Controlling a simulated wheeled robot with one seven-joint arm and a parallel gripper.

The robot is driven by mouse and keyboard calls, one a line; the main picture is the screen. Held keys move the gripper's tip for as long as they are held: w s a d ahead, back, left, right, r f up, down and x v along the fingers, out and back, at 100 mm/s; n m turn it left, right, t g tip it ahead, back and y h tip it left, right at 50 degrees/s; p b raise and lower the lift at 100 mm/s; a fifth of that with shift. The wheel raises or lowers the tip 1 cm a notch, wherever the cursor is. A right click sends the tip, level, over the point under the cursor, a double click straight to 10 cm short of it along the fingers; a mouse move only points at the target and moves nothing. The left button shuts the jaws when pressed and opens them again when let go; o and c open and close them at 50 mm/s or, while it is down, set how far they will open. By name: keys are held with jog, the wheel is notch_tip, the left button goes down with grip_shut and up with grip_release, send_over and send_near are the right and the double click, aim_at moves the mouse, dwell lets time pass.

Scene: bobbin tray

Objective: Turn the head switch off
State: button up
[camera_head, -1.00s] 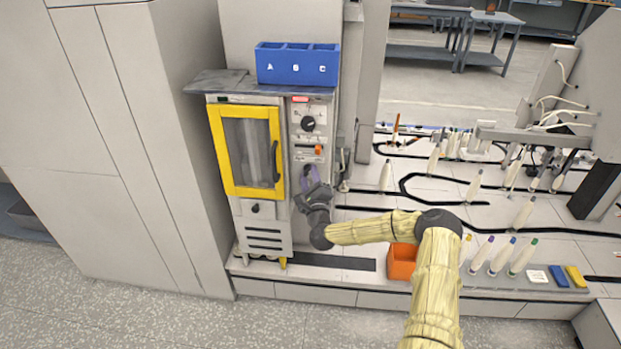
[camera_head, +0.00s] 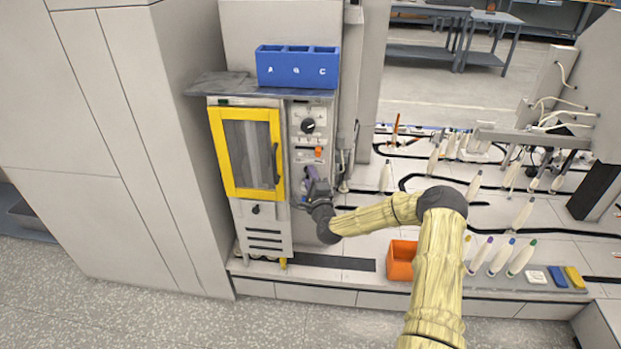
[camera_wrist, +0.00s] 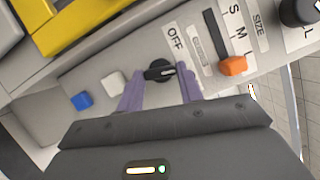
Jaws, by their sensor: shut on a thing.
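The head switch, a black rotary knob (camera_wrist: 160,71), shows in the wrist view on the pale machine panel, beside a label (camera_wrist: 175,38) reading OFF. My gripper (camera_wrist: 161,74) has its two purple fingers on either side of this knob and is shut on it. The knob's bar lies roughly crosswise between the fingertips. In the head view my gripper (camera_head: 309,174) is at the lower part of the panel (camera_head: 309,152), right of the yellow-framed door (camera_head: 244,150).
An orange slider (camera_wrist: 232,66) marked S, M, L and another black knob (camera_wrist: 299,11) are close by. White (camera_wrist: 113,82) and blue (camera_wrist: 82,100) buttons lie left of the fingers. An orange bin (camera_head: 401,262) stands below my arm.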

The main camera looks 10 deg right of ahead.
jog(key=n+g+p, duration=0.1)
jog(key=n+g, duration=0.1)
jog(key=n, duration=0.2)
jog(key=n+g+h+p, duration=0.1)
jog(key=n+g, duration=0.1)
jog(key=n, duration=0.3)
jog(key=shift+s+a+r, duration=0.1)
jog(key=shift+r, duration=0.1)
jog(key=shift+h, duration=0.3)
jog(key=o, duration=1)
jog(key=shift+r, duration=0.1)
